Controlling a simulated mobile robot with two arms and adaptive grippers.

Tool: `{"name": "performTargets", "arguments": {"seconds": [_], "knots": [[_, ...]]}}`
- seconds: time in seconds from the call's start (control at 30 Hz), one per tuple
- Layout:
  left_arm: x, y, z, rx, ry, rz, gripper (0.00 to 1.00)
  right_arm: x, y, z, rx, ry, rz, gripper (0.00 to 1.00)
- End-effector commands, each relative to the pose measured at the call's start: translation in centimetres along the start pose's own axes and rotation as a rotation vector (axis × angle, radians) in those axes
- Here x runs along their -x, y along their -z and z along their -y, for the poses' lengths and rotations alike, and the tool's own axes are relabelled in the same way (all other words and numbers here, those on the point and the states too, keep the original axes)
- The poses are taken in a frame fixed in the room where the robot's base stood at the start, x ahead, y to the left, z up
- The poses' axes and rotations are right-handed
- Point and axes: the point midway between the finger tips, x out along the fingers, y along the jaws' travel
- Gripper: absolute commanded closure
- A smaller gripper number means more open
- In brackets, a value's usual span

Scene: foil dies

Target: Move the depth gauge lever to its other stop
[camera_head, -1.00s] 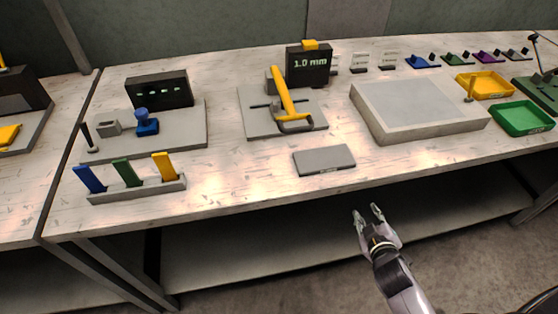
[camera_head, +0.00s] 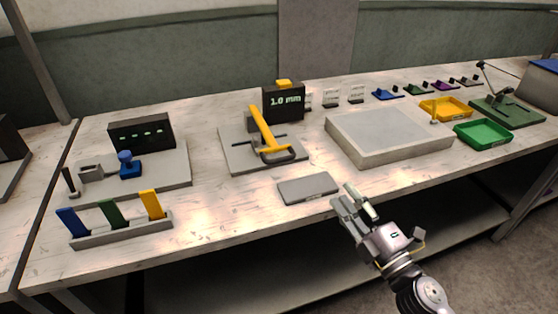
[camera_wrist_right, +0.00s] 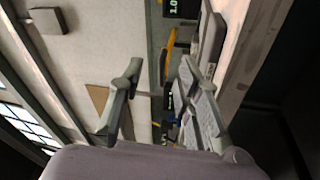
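The depth gauge has a black display (camera_head: 284,102) reading 1.0 mm and a grey base plate (camera_head: 235,155). Its yellow lever (camera_head: 262,130) slants from upper left to lower right over the plate, its lower end beside a dark, rounded handle-like piece. My left gripper is not in view.
A flat grey plate (camera_head: 308,188) lies between the gauge and the front edge. A big pale slab (camera_head: 388,135) stands to the right, with yellow (camera_head: 446,107) and green (camera_head: 483,133) trays beyond. A rack of coloured tabs (camera_head: 122,232) stands front left.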

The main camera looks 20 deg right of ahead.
Motion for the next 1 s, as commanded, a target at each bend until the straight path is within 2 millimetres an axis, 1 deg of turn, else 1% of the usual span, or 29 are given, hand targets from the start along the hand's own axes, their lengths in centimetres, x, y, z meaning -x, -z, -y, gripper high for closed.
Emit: {"name": "performTargets", "arguments": {"seconds": [0.03,0.13,0.27,0.37,0.47,0.57,0.8,1.0], "knots": [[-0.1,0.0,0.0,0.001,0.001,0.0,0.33,0.0,0.9,0.1,0.063,0.006,-0.068,0.69],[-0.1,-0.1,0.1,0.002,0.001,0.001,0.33,0.3,2.4,0.5,0.16,0.024,-0.176,0.69],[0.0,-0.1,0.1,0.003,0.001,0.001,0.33,0.5,3.4,0.9,0.217,0.04,-0.245,0.69],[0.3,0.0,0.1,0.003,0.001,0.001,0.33,-0.1,3.7,0.8,0.225,0.041,-0.257,0.69],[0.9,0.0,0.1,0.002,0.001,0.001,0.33,-1.4,4.0,0.8,0.225,0.039,-0.256,0.69],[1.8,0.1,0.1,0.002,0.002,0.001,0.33,-3.3,4.5,0.7,0.224,0.038,-0.255,0.69],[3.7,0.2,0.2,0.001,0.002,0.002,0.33,-8.4,5.8,1.0,0.223,0.038,-0.254,0.69],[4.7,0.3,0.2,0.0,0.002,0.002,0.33,-12.4,6.7,1.6,0.22,0.039,-0.251,0.69]]}}
